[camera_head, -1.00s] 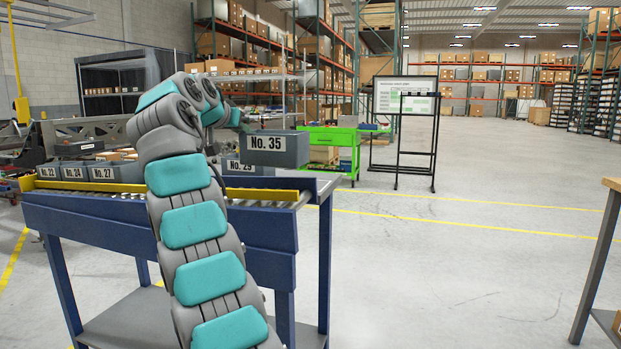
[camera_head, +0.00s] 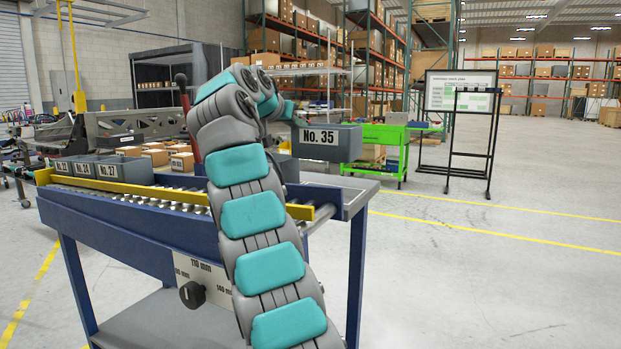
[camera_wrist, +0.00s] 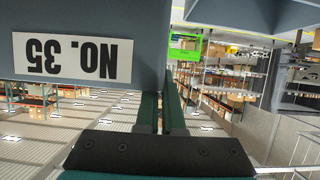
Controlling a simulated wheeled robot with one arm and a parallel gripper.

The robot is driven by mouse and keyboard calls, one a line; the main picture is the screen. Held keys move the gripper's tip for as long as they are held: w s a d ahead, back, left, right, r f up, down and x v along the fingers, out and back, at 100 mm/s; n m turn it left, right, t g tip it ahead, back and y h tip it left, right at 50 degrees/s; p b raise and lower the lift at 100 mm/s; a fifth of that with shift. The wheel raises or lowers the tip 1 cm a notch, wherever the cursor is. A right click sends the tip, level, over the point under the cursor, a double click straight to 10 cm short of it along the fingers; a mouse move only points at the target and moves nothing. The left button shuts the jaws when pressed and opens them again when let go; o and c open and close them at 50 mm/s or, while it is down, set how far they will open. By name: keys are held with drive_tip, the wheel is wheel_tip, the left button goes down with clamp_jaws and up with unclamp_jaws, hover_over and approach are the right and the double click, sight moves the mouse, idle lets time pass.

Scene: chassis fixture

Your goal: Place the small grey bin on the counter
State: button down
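The small grey bin labelled No. 35 (camera_head: 335,143) hangs in the air at the end of my arm, above the right end of the blue roller counter. My gripper (camera_head: 292,117) is at the bin's left side in the head view, partly hidden by the arm. In the wrist view, the fingers of my gripper (camera_wrist: 160,103) are close together at the edge of the bin's wall (camera_wrist: 148,50). The No. 35 label appears upside down there. The grip looks closed on the wall.
The blue roller counter (camera_head: 140,228) has a yellow rail and holds several other grey bins (camera_head: 122,173) and cartons at the left. A green cart (camera_head: 385,140) and a whiteboard stand (camera_head: 460,95) are behind. The floor to the right is clear.

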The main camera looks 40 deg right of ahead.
sight(298, 149)
wheel_tip(298, 149, down, 6)
drive_tip(key=b, duration=0.4)
drive_tip(key=shift+f+b, duration=0.7)
drive_tip(key=shift+f, duration=0.8)
drive_tip(key=shift+f, duration=0.1)
drive_tip(key=c, duration=1.5)
unclamp_jaws()
drive_tip(key=shift+o, duration=0.9)
